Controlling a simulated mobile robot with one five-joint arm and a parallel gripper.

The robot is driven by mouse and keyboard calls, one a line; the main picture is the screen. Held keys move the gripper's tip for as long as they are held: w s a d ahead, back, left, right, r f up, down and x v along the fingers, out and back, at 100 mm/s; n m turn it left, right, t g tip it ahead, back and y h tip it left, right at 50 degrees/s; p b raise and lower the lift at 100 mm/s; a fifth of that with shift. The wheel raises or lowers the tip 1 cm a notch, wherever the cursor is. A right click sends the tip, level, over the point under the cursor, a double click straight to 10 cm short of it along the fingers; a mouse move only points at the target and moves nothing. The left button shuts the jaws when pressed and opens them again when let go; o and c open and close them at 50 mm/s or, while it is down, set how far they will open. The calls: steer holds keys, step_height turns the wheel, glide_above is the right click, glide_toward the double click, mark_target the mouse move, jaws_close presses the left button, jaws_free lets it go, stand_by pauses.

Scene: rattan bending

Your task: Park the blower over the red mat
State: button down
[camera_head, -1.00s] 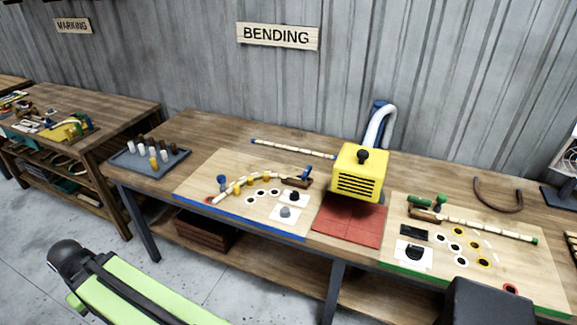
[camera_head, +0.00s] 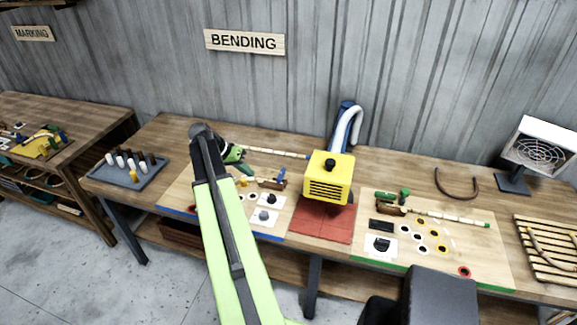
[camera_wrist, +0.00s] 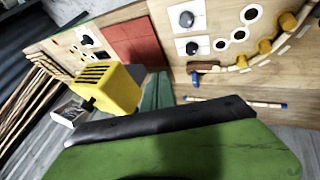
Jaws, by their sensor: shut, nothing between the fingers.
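The blower (camera_head: 328,180) is a yellow box with a black knob on top and dark slots in front. A white hose and blue post rise behind it. The red mat (camera_head: 320,224) lies on the bench; its front part shows bare in front of the blower, and the blower hides its back part. The wrist view shows the blower (camera_wrist: 118,90) beside the red mat (camera_wrist: 130,42). My gripper (camera_head: 243,166) is shut and empty, left of the blower and above the left board, apart from the blower.
A left board with a blue edge holds pegs and a cane; my arm covers part of it. A right board (camera_head: 475,265) with a green edge stands right of the mat. A grey peg tray (camera_head: 140,178) is at left, a fan (camera_head: 540,150) and slatted rack (camera_head: 545,250) at right.

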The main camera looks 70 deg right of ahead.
steer(key=s+d+r+m, duration=0.2)
steer(key=s+d, duration=0.2)
steer(key=s+d+f+b, duration=0.3)
steer(key=s+f+b, duration=0.4)
steer(key=s+f, duration=0.1)
steer(key=shift+s+d+f+g+b, duration=0.15)
steer(key=shift+s+d+g+b, duration=0.1)
steer(key=shift+s+g+b, duration=0.25)
steer(key=shift+a, duration=0.1)
